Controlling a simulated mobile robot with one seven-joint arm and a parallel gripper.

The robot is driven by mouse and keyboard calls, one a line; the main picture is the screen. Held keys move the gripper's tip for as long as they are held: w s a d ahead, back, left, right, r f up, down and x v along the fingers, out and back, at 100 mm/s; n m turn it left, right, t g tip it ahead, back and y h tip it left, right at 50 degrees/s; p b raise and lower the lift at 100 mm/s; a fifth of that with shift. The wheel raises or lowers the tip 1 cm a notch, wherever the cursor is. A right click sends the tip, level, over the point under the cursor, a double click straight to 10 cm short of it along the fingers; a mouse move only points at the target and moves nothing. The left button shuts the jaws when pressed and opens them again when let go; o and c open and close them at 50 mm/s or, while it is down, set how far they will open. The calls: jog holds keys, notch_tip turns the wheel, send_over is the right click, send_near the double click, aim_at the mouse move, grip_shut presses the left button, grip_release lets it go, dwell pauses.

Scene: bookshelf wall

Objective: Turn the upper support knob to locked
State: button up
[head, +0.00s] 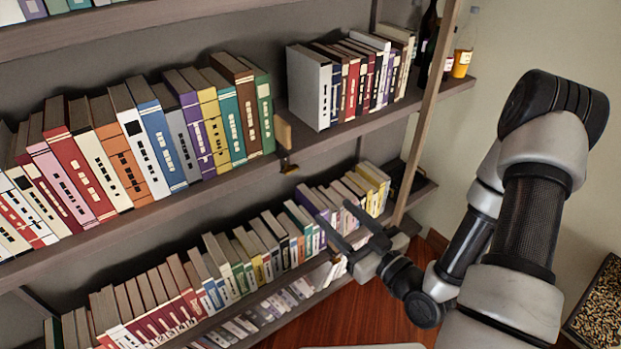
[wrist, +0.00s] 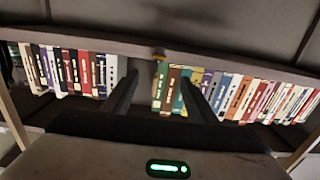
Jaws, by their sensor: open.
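A small brass-and-dark knob (head: 288,167) sits at the front edge of the middle shelf, below a wooden block (head: 284,134) in the gap between two rows of books. It also shows as a small brass spot (wrist: 158,57) in the wrist view. Which way the knob is turned is too small to tell. My gripper (head: 333,211) is open and empty, in front of the shelves, lower and to the right of the knob in the head view. In the wrist view, my gripper's fingers (wrist: 158,78) stand apart, with the knob between and beyond their tips.
Books fill the middle shelf on both sides of the knob, with a green book (head: 264,110) left and a white book (head: 309,88) right. The lower shelf holds more books. Bottles (head: 463,52) stand at the right end near a wooden upright (head: 428,108).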

jog(key=b, duration=1.3)
send_near(293, 171)
jog(key=x, duration=0.8)
jog(key=shift+p, duration=0.3)
jog(key=c, duration=1.1)
jog(key=shift+o, duration=0.2)
